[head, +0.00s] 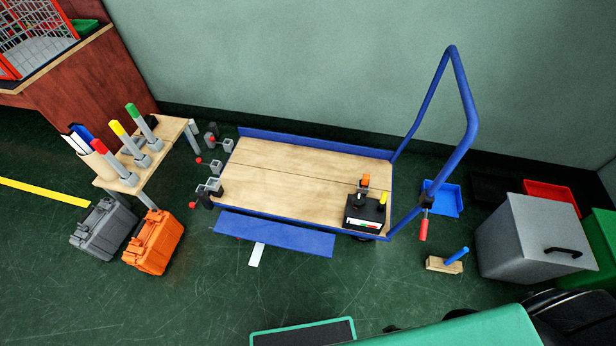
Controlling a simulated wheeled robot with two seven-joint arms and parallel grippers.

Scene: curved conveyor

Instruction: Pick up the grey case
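The grey case (104,229) stands on the dark green floor at the left in the head view. It is a ribbed hard case, a little tilted in the picture, beside a similar orange case (153,242). Its upper part is close to the front of a small wooden table (174,130). Neither of my grippers can be made out in the head view, and nothing is seen touching the grey case.
A blue-framed flatbed cart (290,180) with a black box (365,211) fills the middle. A large grey box (535,240) and blue tray (443,198) are at right. A green-topped surface (470,330) edges the bottom right. Floor before the cases is clear.

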